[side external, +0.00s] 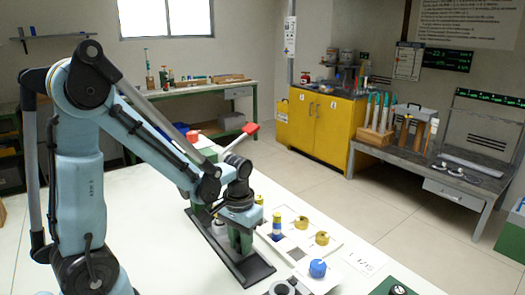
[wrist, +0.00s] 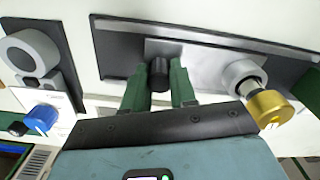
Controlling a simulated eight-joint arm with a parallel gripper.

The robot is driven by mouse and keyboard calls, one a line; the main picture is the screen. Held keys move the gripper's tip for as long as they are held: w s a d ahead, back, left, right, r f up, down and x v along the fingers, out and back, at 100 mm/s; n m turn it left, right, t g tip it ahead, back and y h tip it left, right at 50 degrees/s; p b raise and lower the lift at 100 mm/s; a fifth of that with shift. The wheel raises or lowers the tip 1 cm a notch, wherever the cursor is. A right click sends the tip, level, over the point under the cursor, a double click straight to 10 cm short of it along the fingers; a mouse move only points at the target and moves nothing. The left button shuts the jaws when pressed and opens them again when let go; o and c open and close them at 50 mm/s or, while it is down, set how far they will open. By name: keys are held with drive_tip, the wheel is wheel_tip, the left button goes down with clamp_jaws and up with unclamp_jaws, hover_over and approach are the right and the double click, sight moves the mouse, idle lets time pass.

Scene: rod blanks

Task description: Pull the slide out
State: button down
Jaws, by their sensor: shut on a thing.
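The slide (wrist: 205,56) is a grey plate lying on a long dark base (wrist: 115,38) in the wrist view. A black knob (wrist: 159,73) stands up at the slide's left part. My gripper (wrist: 160,88) has its green fingers closed on this knob, one on each side. A grey collar with a gold-capped pin (wrist: 270,106) stands at the slide's right part. In the side view my gripper (side external: 241,240) points down over the dark base (side external: 252,272), and its fingers hide the knob and most of the slide.
A grey ring fixture (wrist: 32,52) and a blue knob (wrist: 41,118) lie to the left in the wrist view.

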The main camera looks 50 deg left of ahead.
drive_tip(key=shift+d, duration=2.25)
drive_tip(key=c, duration=0.9)
unclamp_jaws()
drive_tip(key=shift+a+r, duration=0.1)
wheel_tip(320, 180, up, 12)
drive_tip(key=m+t, duration=0.1)
drive_tip(key=t, duration=0.1)
drive_tip(key=d+m+t, duration=0.1)
drive_tip(key=t, duration=0.1)
drive_tip(key=s+d+f+m+t, duration=0.1)
drive_tip(key=t, duration=0.2)
drive_tip(key=shift+m, duration=0.3)
